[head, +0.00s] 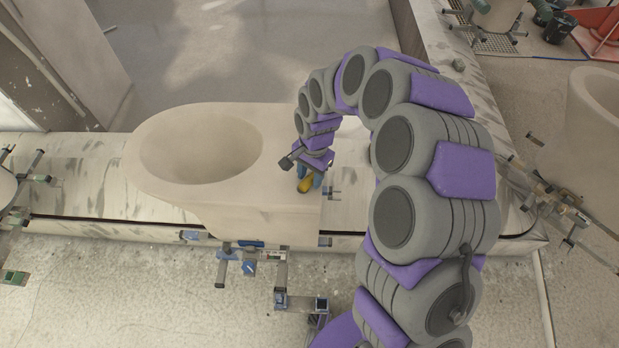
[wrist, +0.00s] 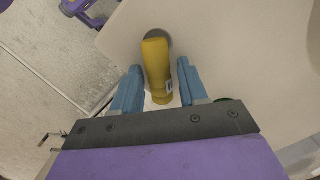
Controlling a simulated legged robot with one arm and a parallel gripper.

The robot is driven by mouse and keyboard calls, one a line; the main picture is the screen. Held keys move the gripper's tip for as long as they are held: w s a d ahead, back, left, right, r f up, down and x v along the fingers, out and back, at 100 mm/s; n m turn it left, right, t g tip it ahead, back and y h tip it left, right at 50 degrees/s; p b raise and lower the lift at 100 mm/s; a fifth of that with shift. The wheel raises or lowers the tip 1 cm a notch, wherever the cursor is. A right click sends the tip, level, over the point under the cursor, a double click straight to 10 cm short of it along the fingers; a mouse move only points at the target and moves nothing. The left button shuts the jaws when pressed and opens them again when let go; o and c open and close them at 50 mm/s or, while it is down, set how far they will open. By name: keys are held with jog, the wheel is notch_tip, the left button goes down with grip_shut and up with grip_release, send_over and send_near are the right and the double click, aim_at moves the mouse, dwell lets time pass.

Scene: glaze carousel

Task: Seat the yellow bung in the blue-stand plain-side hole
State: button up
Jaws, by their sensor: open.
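The yellow bung (wrist: 157,75) lies between the two blue fingers of my gripper (wrist: 159,66) in the wrist view. The fingers are open, with a gap visible on each side of it. Its far end overlaps a round dark hole (wrist: 163,36) in the cream casting; I cannot tell how deep it sits. In the head view the bung (head: 304,187) shows below my gripper (head: 311,177), at the right end of the cream casting (head: 265,190). A stand with blue parts (head: 250,267) is in front of this casting. The hole is hidden in the head view.
The casting rests on a long pale bench (head: 80,185). Another casting (head: 594,115) stands at the right. Metal clamp frames stick out in front of the bench and at the right. A second dark opening (wrist: 228,101) is partly hidden behind my gripper.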

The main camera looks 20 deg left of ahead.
grip_shut()
dwell(0.8)
